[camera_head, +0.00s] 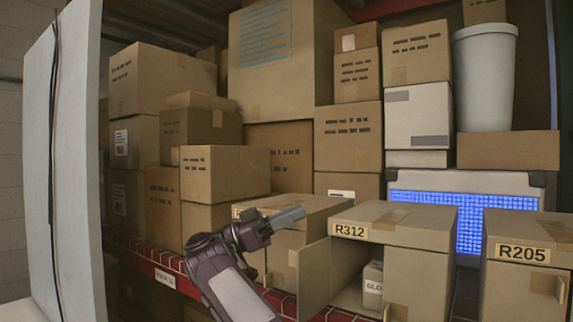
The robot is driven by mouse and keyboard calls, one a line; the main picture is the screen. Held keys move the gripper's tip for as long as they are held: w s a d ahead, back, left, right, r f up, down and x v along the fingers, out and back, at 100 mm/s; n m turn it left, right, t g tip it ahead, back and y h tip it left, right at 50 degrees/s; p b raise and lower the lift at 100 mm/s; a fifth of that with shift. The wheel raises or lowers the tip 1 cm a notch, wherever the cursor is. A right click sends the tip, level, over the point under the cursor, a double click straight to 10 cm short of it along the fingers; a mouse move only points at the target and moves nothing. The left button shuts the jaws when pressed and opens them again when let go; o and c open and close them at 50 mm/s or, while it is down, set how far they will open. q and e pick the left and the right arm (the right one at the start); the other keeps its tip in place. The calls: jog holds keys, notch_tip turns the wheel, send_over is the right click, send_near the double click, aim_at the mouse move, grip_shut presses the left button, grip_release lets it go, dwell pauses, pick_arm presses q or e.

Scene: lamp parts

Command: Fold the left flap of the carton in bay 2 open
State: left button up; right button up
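The carton labelled R312 (405,225) stands in the middle of the front row on the shelf. Its left flap (314,275) is swung outward at the carton's left front edge, leaving the left half of the front open. A small box marked "GLO" (373,286) shows inside. The right half of the front (418,280) is covered by a panel.
A carton labelled R205 (522,285) stands at right. Stacked cartons, a white bin (484,76) and a case with a blue grid (470,223) fill the back. A pale upright panel (68,170) borders the left.

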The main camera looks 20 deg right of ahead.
notch_tip(320, 180, up, 11)
jog(key=a+p, duration=0.2)
jog(key=p, duration=0.7)
jog(key=shift+r, duration=0.2)
